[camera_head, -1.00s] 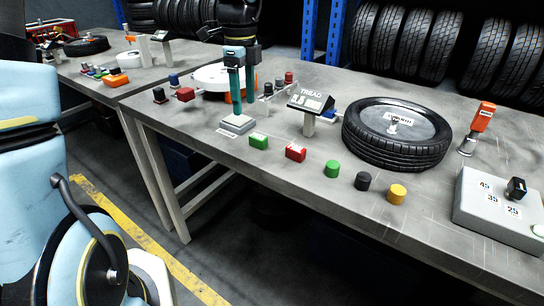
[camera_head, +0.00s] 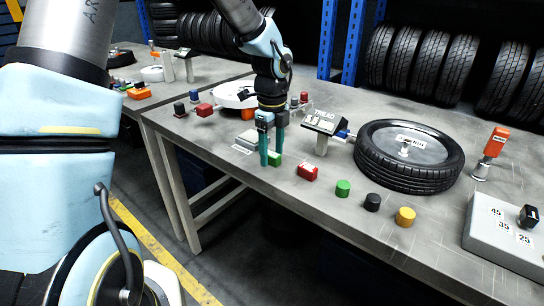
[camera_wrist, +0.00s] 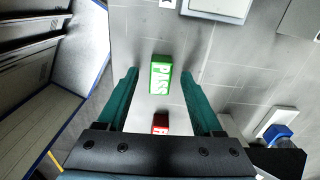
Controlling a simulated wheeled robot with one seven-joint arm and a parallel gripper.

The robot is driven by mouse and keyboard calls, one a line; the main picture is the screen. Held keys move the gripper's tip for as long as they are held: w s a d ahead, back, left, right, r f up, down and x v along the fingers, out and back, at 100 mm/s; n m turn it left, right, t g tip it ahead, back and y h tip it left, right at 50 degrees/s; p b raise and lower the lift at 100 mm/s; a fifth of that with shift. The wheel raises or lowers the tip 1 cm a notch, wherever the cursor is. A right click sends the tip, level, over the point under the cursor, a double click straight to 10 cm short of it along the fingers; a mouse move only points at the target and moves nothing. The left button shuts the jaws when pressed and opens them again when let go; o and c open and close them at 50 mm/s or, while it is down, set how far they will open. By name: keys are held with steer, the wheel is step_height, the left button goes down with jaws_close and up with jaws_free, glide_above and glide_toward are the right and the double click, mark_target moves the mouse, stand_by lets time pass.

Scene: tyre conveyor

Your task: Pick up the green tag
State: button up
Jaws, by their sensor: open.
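The green tag (camera_wrist: 160,76) is a small block with white letters reading PASS, lying on the grey table. In the wrist view it sits ahead of and between my gripper's (camera_wrist: 163,80) two teal fingers, apart from both. In the head view the green tag (camera_head: 275,159) is partly hidden behind the fingers. My gripper (camera_head: 269,160) points down there, open and empty, close over the tag. A red tag (camera_head: 307,172) lies just to its right; the red tag also shows in the wrist view (camera_wrist: 160,122), partly cut off by the gripper body.
A TREAD display (camera_head: 325,122) on a post and a tyre (camera_head: 410,178) stand right of the tags. Green (camera_head: 343,188), black (camera_head: 372,202) and yellow (camera_head: 405,216) cylinders line the front. A grey pad (camera_head: 247,140) lies just left.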

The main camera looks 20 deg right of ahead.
steer(key=shift+f, duration=0.4)
steer(key=shift+c, duration=0.3)
jaws_close()
